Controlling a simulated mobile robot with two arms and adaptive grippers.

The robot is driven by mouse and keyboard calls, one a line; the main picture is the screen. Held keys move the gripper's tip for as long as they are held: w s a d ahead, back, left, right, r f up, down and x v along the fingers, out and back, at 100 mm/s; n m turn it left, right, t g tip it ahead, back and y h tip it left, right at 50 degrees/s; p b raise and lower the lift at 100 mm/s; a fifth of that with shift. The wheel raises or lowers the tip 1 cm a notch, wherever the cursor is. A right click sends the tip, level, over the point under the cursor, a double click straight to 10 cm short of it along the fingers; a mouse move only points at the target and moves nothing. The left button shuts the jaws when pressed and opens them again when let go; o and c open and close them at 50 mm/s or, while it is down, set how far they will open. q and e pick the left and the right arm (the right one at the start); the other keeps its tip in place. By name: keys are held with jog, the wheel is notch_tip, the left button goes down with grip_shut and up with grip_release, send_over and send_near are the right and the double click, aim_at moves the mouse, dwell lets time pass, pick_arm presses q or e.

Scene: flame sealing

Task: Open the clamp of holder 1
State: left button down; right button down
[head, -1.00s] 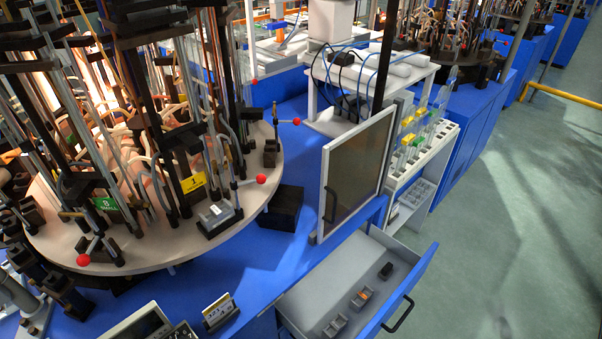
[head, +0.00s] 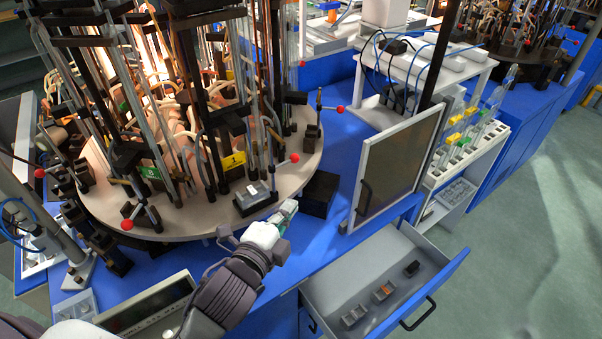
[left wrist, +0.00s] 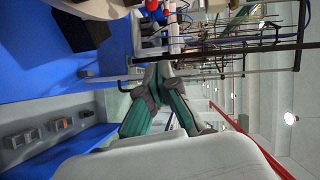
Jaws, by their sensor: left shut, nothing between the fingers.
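Holder 1 stands on the round carousel plate (head: 180,226), marked by a yellow label with a 1 (head: 233,161). A grey block on a dark base (head: 253,195) sits at the plate's front edge by it. A lever with a red ball (head: 294,158) sticks out to its right; I cannot tell whether the clamp is open. My left gripper (head: 290,207) is shut and empty, just off the plate's front right edge and apart from the holder. Its teal-padded fingers meet in the left wrist view (left wrist: 163,72). My right gripper is not in view.
A black box (head: 320,193) stands beside the plate. A framed panel (head: 400,160) stands upright to the right. An open drawer (head: 425,270) with small blocks juts out at the front right. Other red-ball levers (head: 127,224) ring the plate. The blue bench top between is clear.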

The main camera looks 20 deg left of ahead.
pick_arm(q)
jog(key=w+a+f+p, duration=0.1)
jog(key=w+p, duration=0.3)
jog(key=w, duration=0.8)
jog(key=shift+a+f, duration=0.2)
jog(key=shift+f, duration=0.4)
